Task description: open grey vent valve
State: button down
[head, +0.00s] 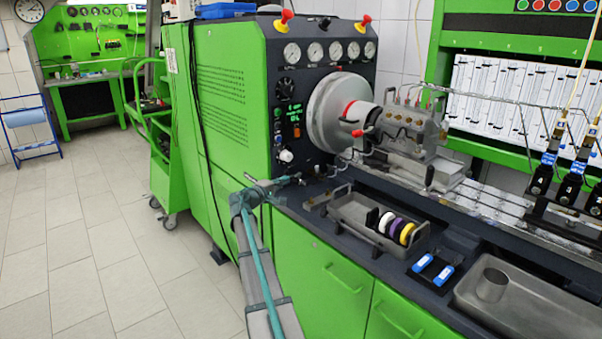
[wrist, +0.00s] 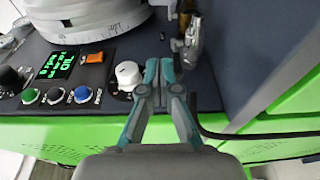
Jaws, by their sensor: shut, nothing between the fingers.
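My gripper (head: 296,178) is at the left end of the dark bench top, just below the front panel of the green machine. In the wrist view its teal fingers (wrist: 159,68) are together with nothing between them. A small grey metal fitting with a brownish body (wrist: 191,45) lies just ahead and to the right of the fingertips, apart from them. It may be the grey vent valve, but I cannot tell for sure. In the head view I cannot make it out clearly beside the gripper.
A white knob (wrist: 128,75) is close left of the fingers, with coloured buttons (wrist: 55,95) and a green display (wrist: 58,65) beyond. A large grey disc (head: 325,110) stands above the bench. A grey tray (head: 350,212) with coloured rings lies to the right. A black cable runs nearby.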

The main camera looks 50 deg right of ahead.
jog(key=p, duration=0.1)
send_near(317, 170)
jog(key=w+d, duration=0.3)
jog(key=w, duration=0.1)
jog(key=shift+w+d+r, duration=0.1)
jog(key=shift+w+d, duration=0.3)
jog(key=shift+s+d+p, duration=0.4)
jog(key=shift+s+d, duration=0.65)
jog(key=shift+d, duration=0.15)
jog(key=shift+s+d, duration=0.4)
jog(key=shift+s+d+b, duration=0.3)
jog(key=shift+s+b, duration=0.4)
jog(key=shift+b, duration=0.4)
jog(key=shift+s, duration=0.1)
jog(key=b, duration=0.1)
jog(key=s+d+b, duration=0.1)
jog(key=shift+s+f+b, duration=0.3)
jog(key=shift+b, duration=0.1)
jog(key=shift+s+d+r+b, duration=0.2)
jog(key=shift+s+d+b, duration=0.55)
jog(key=shift+d+b, duration=0.25)
jog(key=shift+a, duration=0.1)
